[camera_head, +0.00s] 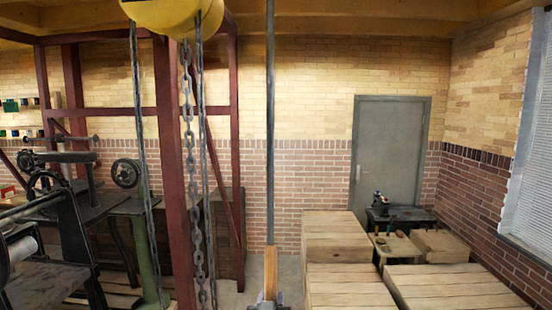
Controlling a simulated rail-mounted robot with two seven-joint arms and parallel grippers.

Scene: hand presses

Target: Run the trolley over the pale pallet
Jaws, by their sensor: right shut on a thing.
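The yellow rounded body (172,14) of what looks like the hoist or trolley hangs at the top left, cut by the frame edge. Its chains (196,160) hang down in front of a red steel post. A long grey pole (270,130) with a wooden handle (271,272) stands upright at mid picture; its top is out of frame. My right gripper (268,302) is at the bottom edge, shut on the wooden handle. Pale wooden plank-topped stacks (350,284) stand to the right; I cannot tell which is the pale pallet. My left gripper is not in view.
Dark presses (75,215) stand at the left under a red steel frame (165,90). A grey door (388,150) is at the back. A small bench (400,215) with tools stands before it. A narrow strip of floor shows left of the stacks.

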